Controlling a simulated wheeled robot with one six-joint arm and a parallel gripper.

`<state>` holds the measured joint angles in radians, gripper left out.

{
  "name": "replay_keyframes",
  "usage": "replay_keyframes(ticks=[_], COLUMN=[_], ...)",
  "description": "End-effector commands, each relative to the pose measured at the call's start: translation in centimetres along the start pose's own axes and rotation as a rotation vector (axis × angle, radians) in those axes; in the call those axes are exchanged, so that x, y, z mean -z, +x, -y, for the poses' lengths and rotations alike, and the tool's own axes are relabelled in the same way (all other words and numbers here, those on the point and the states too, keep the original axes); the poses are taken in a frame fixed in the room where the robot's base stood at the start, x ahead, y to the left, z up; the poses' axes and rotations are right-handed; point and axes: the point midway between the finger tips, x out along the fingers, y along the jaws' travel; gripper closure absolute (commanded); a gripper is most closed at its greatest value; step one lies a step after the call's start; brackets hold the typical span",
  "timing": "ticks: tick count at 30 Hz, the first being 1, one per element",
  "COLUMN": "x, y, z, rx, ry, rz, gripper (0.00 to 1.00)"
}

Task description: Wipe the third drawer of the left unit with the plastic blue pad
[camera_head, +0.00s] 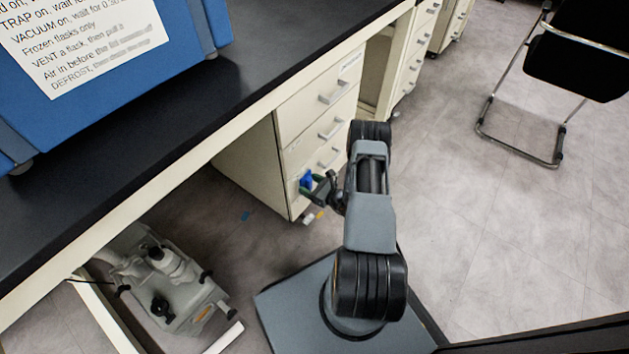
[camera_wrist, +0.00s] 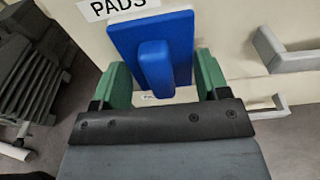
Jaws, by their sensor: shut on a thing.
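The plastic blue pad (camera_wrist: 187,45) is a flat blue block with a raised handle. My gripper (camera_wrist: 160,88) has green fingers on both sides of the pad and is shut on it. In the head view, the pad (camera_head: 307,180) and my gripper (camera_head: 320,186) are at the lower left front corner of the cream left unit (camera_head: 250,165). The third drawer (camera_head: 307,160) is behind and above the gripper, and my arm hides part of the unit's lower front. Whether the pad touches the unit I cannot tell.
A label reading PADS (camera_wrist: 118,8) is on the unit. Drawer handles (camera_wrist: 285,52) stick out at right in the wrist view. The dark bench top (camera_head: 235,95) overhangs at left. A pump (camera_head: 165,285) stands under it. A chair (camera_head: 580,50) is at upper right, with open floor between.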

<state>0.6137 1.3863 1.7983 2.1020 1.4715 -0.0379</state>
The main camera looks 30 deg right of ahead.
Motion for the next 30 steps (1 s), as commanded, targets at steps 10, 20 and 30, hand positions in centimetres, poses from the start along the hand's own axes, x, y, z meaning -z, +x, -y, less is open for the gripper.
replay_keyframes(ticks=[10, 20, 30], x=[-0.1, -0.1, 0.0], y=[0.1, 0.3, -0.1], z=[-1.6, -3.6, -3.7], rx=[0.000, 0.000, -0.001], ry=[0.001, 0.000, 0.001], rz=[0.001, 0.001, 0.001], gripper=[0.51, 0.51, 0.51])
